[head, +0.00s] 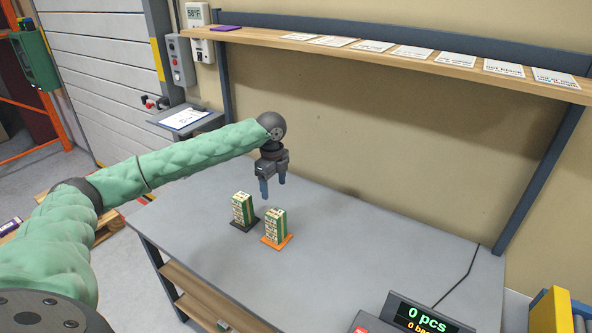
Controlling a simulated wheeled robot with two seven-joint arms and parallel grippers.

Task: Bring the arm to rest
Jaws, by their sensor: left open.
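My left arm, in a green sleeve, reaches in from the left in the head view. Its gripper (273,187) points down above the grey table (350,240) with its fingers apart and nothing between them. Below it stand two upright stacks with green and patterned sides. One stack (242,209) stands on a dark base, the other stack (276,226) on an orange base (277,243) to its right and nearer. The gripper is clear of both stacks. My right gripper is not in view.
A wooden shelf (400,55) with several white cards runs along the back wall. A display (425,315) reading "0 pcs" stands at the table's front right. A clipboard (185,119) lies on a small side shelf. The table's right and back parts are largely clear.

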